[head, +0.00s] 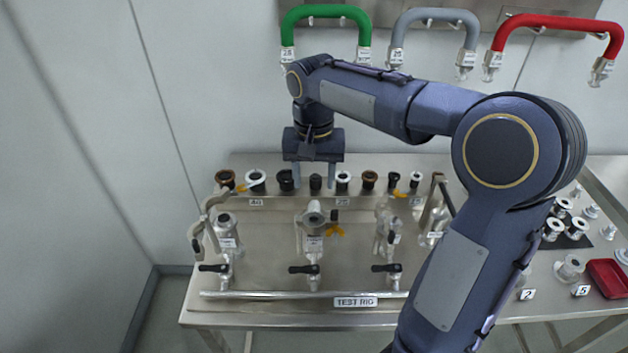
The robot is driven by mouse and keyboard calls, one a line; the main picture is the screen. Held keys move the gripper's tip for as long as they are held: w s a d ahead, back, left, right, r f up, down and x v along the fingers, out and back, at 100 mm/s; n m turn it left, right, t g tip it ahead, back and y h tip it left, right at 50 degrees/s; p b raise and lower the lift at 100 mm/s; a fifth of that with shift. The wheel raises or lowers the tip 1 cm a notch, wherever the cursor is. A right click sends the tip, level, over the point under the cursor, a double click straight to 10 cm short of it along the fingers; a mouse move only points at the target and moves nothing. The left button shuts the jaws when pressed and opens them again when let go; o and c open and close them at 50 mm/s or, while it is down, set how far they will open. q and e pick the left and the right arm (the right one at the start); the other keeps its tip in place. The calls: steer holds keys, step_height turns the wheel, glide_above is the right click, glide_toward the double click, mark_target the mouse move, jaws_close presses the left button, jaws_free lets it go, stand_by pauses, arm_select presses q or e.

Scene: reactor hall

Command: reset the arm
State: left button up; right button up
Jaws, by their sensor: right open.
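My right arm rises from the lower right, bends at a large elbow and reaches left across the steel test rig table (270,300). My right gripper (314,186) points down at the back of the table, over the row of small dark and white fittings. Its two grey fingers are apart, around or just in front of a small dark fitting (316,183); I cannot tell if they touch it. No held object shows. My left gripper is not in the picture.
Valve assemblies with black handles (313,269) stand along the table's front. Green (327,12), grey and red hoses hang on the back wall. At the right are flanged fittings on a dark mat and a red tray (607,279). The left floor is clear.

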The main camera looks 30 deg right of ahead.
steer(key=shift+r, duration=0.15)
stand_by(0.3)
steer(key=shift+s, duration=0.25)
steer(key=s+a+f+n+t+y+b, duration=0.2)
steer(key=s+a+f, duration=0.2)
steer(key=s, duration=0.5)
steer(key=s+a+f+n+t+y+b, duration=0.1)
steer(key=s+a+f+n+t+b, duration=0.1)
steer(key=s, duration=0.8)
step_height(320, 180, down, 4)
steer(key=shift+a+r+n+t+y+b, duration=0.35)
steer(key=shift+a+n+t, duration=0.25)
steer(key=shift+a+t, duration=0.3)
